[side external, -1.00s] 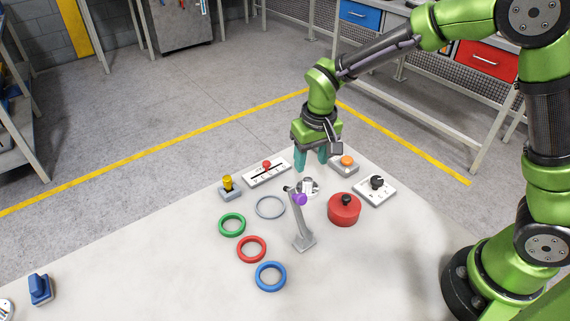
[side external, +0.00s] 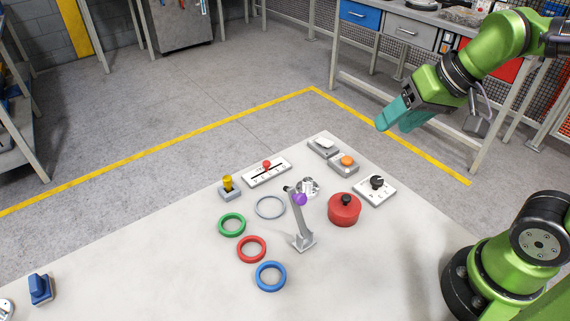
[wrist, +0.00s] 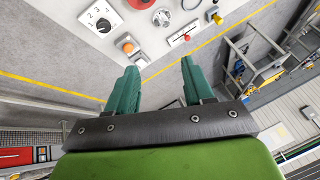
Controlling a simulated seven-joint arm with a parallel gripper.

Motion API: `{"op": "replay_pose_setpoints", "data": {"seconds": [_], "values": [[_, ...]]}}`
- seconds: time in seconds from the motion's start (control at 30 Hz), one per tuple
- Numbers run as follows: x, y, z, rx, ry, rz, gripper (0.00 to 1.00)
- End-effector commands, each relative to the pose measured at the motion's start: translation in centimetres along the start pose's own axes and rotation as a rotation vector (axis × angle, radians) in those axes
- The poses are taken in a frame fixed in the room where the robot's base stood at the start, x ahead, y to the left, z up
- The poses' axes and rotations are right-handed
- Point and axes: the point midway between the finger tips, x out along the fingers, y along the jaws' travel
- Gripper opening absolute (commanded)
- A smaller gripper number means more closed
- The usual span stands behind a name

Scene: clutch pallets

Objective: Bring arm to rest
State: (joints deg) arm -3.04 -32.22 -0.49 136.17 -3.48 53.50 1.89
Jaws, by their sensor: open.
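My gripper (side external: 395,117) is at the upper right of the side external view, raised and tilted, beyond the table's far right edge. Its teal fingers also show in the wrist view (wrist: 157,80), apart with nothing between them. The gripper is open and empty. It touches nothing on the table.
The pale table (side external: 160,262) carries a grey stand (side external: 302,228) with a purple part, a red round pot (side external: 344,209), a dial box (side external: 375,190), an orange button box (side external: 345,163), a slider panel (side external: 267,172), and green (side external: 232,225), red (side external: 251,249) and blue (side external: 270,277) rings. Workbenches stand behind.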

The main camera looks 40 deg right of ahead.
Motion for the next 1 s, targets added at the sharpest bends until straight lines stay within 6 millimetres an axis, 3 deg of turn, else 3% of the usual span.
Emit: {"op": "replay_pose_setpoints", "data": {"seconds": [0.23,1.0], "values": [[-1.5,1.2,2.2,0.019,0.091,-0.041,0.52],[-1.6,1.2,2.3,0.019,0.093,-0.043,0.52]]}}
